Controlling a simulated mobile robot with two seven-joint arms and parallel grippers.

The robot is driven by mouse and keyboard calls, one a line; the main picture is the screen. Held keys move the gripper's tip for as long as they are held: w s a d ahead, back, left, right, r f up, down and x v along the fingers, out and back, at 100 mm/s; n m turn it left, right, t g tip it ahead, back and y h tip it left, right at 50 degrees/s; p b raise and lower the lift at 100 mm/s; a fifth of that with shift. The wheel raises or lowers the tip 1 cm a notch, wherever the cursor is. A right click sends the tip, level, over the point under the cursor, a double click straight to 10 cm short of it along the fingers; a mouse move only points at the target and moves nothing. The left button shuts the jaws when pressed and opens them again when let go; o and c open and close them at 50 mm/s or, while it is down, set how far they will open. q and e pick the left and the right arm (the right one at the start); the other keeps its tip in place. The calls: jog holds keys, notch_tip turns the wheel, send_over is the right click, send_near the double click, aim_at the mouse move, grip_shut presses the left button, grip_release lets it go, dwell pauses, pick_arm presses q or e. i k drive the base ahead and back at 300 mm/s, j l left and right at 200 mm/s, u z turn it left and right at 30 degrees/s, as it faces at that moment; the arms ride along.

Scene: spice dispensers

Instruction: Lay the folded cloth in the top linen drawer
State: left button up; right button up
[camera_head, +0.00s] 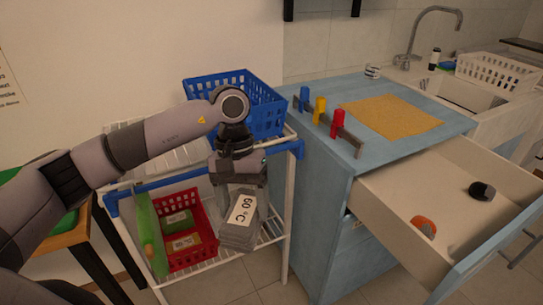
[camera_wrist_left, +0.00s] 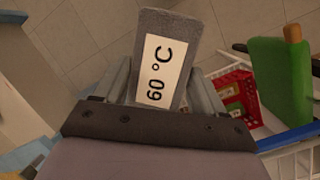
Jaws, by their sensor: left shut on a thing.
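The folded cloth (camera_head: 240,228) is grey and has a white label reading "60 °C". My left gripper (camera_head: 239,195) is shut on it and holds it in front of the trolley, left of the blue cabinet. In the left wrist view the cloth (camera_wrist_left: 168,45) sits between the two fingers of my left gripper (camera_wrist_left: 160,85). The top drawer (camera_head: 420,215) of the blue cabinet is pulled out at the right. It holds an orange item (camera_head: 424,227) and a black item (camera_head: 482,191), with bare floor around them. My right gripper is not in view.
A white trolley (camera_head: 290,205) carries a blue basket (camera_head: 262,105) above and a red basket (camera_head: 207,250) below. A green board (camera_head: 147,230) stands beside the red basket. The cabinet top holds a rack with coloured dispensers (camera_head: 320,108) and a yellow mat (camera_head: 392,115).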

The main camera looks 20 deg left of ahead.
aim_at(450, 215)
jog(key=i+l, duration=0.1)
jog(key=l, duration=0.25)
jog(key=i+l, duration=0.15)
jog(key=l, duration=0.2)
jog(key=i+l, duration=0.1)
jog(key=l, duration=0.25)
jog(key=i+l, duration=0.35)
jog(key=i+l+z, duration=0.1)
jog(key=i+l, duration=0.25)
jog(key=i, duration=0.15)
